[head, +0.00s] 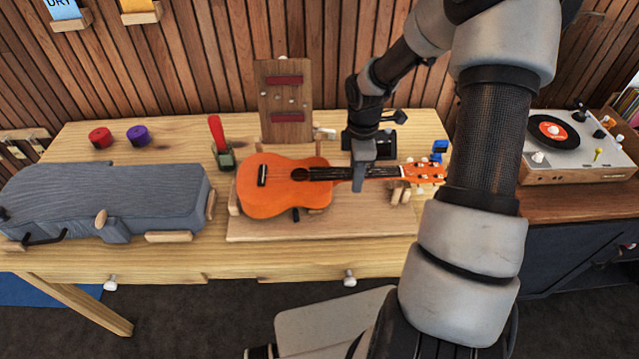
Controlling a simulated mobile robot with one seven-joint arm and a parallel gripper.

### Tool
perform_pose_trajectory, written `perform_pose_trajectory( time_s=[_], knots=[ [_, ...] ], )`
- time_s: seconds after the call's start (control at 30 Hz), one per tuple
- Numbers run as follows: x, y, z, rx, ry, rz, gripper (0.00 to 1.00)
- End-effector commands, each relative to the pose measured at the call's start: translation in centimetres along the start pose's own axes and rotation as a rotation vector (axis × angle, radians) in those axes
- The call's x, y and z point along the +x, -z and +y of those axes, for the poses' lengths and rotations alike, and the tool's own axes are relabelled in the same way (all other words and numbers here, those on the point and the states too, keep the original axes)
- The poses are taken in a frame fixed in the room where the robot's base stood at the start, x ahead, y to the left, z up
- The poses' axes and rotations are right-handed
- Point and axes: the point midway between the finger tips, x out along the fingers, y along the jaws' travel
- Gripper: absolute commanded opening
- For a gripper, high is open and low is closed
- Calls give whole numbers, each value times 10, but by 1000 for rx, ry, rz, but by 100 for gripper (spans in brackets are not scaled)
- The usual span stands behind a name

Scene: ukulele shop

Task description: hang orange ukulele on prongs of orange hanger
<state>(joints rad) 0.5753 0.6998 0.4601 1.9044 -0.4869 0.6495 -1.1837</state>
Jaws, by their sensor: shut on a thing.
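The orange ukulele (275,193) lies flat, face up, over a light wooden board on the workbench. Its round body is to the left and its headstock to the right. My gripper (361,178) comes down from above and is shut on the dark neck, between the body and the headstock. The far finger and the exact contact are partly hidden by the gripper itself.
The workbench (75,155) carries a grey instrument case (105,195) at left, red (100,137) and purple (138,133) rolls, and a red-handled tool (217,133). An upright wooden panel (285,97) stands behind the ukulele. A turntable (565,140) is at right.

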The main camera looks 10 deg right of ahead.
Motion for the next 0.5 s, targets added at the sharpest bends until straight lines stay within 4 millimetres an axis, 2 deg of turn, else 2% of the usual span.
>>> perform_pose_trajectory(
  time_s=[0.03,0.5],
  knots=[
    [-5,0,0,0,-2,0,0],
    [-8,0,1,-1,-2,0,0]
  ],
)
